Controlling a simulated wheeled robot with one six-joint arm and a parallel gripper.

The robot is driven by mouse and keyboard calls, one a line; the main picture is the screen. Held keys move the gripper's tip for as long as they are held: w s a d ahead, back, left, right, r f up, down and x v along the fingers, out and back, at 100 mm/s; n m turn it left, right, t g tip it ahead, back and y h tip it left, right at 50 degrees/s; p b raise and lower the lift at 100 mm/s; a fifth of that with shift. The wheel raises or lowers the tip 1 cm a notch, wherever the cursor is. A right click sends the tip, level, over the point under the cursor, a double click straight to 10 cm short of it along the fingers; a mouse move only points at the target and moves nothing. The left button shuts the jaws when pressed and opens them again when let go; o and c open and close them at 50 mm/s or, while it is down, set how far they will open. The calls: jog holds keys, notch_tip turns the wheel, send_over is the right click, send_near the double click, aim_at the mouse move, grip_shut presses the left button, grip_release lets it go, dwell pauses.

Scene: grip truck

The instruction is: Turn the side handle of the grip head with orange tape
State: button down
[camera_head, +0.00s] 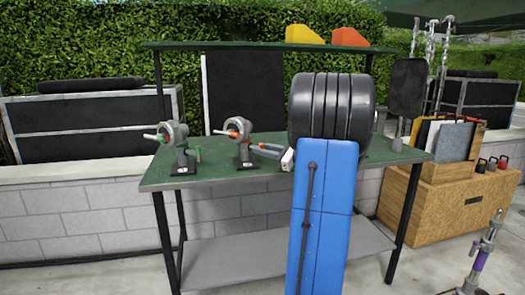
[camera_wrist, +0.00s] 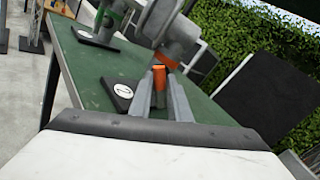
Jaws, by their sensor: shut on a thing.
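The grip head with orange tape (camera_head: 239,129) stands upright on the green table, on a dark square base. It also shows in the wrist view (camera_wrist: 176,38), tilted by the camera angle. Its orange side handle (camera_wrist: 158,86) points toward my gripper. My gripper (camera_wrist: 158,98) has one finger on each side of this handle and is shut on it. In the head view my gripper (camera_head: 261,147) reaches the grip head from the right. The handle is mostly hidden there by the fingers.
A second grip head with green tape (camera_head: 173,136) stands to the left on the green table (camera_head: 212,178). A lower shelf (camera_head: 240,258) lies beneath. Orange and yellow wedges (camera_head: 304,35) sit on the top shelf. A wooden crate (camera_head: 440,215) stands at right.

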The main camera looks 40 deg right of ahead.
jog(key=n, duration=1.3)
jog(key=shift+f+n, duration=0.1)
jog(key=shift+n, duration=0.3)
jog(key=n, duration=1.1)
jog(key=c, duration=1.6)
grip_release()
jog(key=shift+c, duration=0.2)
jog(key=shift+s, duration=0.1)
jog(key=v, duration=1.7)
jog(key=shift+d, duration=0.15)
